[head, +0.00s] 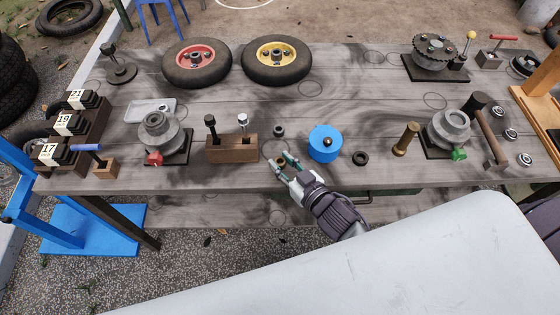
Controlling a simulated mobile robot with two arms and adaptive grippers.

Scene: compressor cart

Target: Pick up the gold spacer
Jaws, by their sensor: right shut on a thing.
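My right gripper (281,158) is at the front edge of the wooden workbench, left of the blue cylinder. Its fingers are closed around a small brownish-gold piece (282,161), which looks like the gold spacer. The fingers hide part of it, and I cannot tell whether it is clear of the bench top. My left gripper is not in view.
A blue cylinder (325,146) stands just right of the gripper, and a dark ring (279,131) lies behind it. A wooden block with bolts (232,149) is to the left. A black ring (360,158) and a brass-coloured post (406,139) stand to the right.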

